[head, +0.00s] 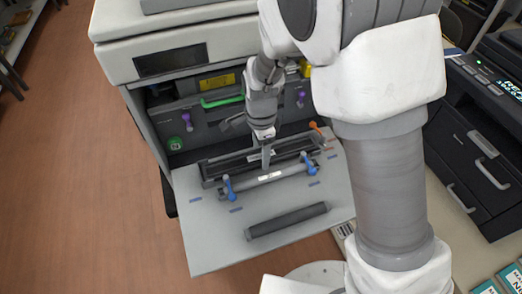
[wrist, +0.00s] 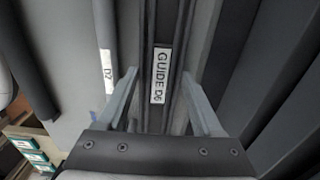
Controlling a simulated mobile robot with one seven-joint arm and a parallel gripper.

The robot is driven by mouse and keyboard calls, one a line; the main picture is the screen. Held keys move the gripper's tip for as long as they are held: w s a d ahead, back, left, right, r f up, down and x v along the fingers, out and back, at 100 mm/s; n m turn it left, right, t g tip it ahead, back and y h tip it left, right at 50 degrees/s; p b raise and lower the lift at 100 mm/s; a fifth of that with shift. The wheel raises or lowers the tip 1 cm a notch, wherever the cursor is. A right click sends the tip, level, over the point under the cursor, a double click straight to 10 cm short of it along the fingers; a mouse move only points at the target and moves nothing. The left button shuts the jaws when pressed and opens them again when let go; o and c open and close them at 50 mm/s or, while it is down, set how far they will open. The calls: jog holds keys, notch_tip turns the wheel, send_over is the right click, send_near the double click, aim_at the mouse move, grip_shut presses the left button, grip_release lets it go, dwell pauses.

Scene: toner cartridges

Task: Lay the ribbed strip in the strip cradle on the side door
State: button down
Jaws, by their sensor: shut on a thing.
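My gripper (head: 266,158) points down over the lowered side door (head: 200,235). In the wrist view its two fingers (wrist: 163,90) stand either side of a long dark strip (wrist: 170,30) with lengthwise ridges and a white GUIDE D6 label. My gripper is shut on this ribbed strip. In the head view the fingers are at a long dark cradle (head: 208,180) near the door's inner edge. The strip appears in or just over this cradle, roughly parallel to it. Whether it rests on the bottom cannot be told, as my fingers hide part of it.
A grey bar labelled D7 (wrist: 108,70) lies beside the strip, with blue levers (head: 229,187) at its ends. A dark roller (head: 286,220) lies nearer the door's front edge. An orange lever (head: 316,128) stands at the right. The printer opening has a green handle (head: 222,101).

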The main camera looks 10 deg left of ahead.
jog(key=shift+f, duration=0.3)
jog(key=shift+c, duration=0.2)
grip_release()
notch_tip(320, 180, up, 12)
jog(key=p, duration=0.1)
jog(key=s+d+r+n+t+y, duration=0.1)
jog(key=d+r+n, duration=0.2)
jog(key=d+r, duration=0.45)
jog(key=s+d+r+n+t, duration=0.2)
jog(key=s+d+r+n, duration=0.1)
jog(key=s+d, duration=0.3)
jog(key=s+d+r+n+t+h, duration=0.1)
jog(key=s+d+n, duration=0.4)
jog(key=d, duration=0.5)
notch_tip(320, 180, up, 3)
jog(key=shift+s+f+n+t, duration=0.15)
jog(key=shift+s+n+t, duration=0.15)
jog(key=shift+s+t, duration=0.55)
